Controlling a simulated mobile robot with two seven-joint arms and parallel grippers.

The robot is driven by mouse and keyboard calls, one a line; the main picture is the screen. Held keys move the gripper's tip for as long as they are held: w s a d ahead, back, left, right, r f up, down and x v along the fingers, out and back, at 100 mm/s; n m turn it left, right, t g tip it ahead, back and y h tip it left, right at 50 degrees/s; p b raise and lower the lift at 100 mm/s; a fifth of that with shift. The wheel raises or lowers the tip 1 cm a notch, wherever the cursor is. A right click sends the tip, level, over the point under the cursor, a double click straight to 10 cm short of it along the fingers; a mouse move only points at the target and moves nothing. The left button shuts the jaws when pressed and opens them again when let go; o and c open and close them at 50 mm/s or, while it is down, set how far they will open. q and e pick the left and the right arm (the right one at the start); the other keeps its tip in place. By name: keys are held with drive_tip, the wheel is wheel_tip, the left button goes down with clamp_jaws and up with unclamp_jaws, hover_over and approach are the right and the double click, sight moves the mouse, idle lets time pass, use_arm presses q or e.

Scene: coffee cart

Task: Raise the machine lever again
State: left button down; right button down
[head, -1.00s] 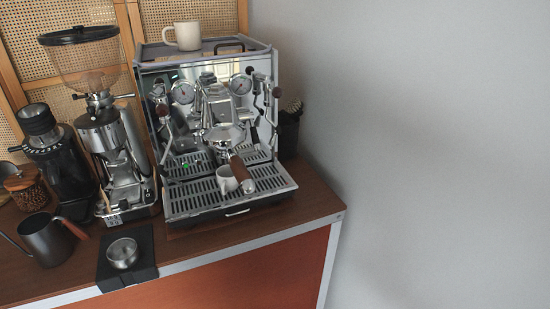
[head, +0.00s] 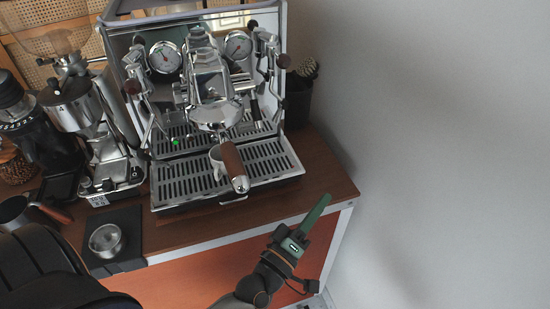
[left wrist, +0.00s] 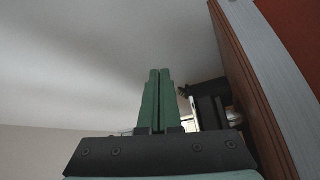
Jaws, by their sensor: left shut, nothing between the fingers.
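The chrome espresso machine (head: 130,60) stands on the counter. A dark-tipped handle (head: 257,115), probably the lever, hangs down right of the group head (head: 212,105); its exact position is hard to tell. A portafilter with a wooden handle (head: 232,158) sits in the group, pointing forward. My left gripper (head: 323,203) is in front of the counter's right end, apart from the machine. Its green fingers (left wrist: 158,75) are together and empty in the left wrist view. My right gripper is not visible.
Grinders (head: 85,105) stand left of the machine. A metal cup (head: 106,240) rests on a black mat (head: 126,222) at the front edge. A dark container (head: 297,100) stands right of the machine. A grey wall (head: 440,120) bounds the right; the counter's right end (head: 325,180) is bare.

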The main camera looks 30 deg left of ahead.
use_arm(q)
drive_tip(key=w+a+r+n+y+p, duration=0.1)
drive_tip(key=a+r+n+y, duration=0.3)
drive_tip(key=r+n+y, duration=0.45)
drive_tip(key=w+a+r+n+y, duration=0.25)
drive_tip(key=r+n+y, duration=0.25)
drive_tip(key=n, duration=0.7)
drive_tip(key=s+a+f+n+g+y, duration=0.4)
drive_tip(key=f+n+g, duration=0.35)
drive_tip(key=n, duration=0.65)
drive_tip(key=shift+g+h, duration=0.45)
drive_tip(key=x, duration=0.2)
drive_tip(key=p+x, duration=0.1)
drive_tip(key=x, duration=0.2)
drive_tip(key=r+x, duration=0.1)
drive_tip(key=x, duration=0.1)
drive_tip(key=shift+a+p, duration=0.3)
drive_tip(key=shift+f, duration=0.25)
drive_tip(key=shift+b, duration=0.3)
drive_tip(key=shift+r, duration=0.1)
drive_tip(key=shift+a+r, duration=0.1)
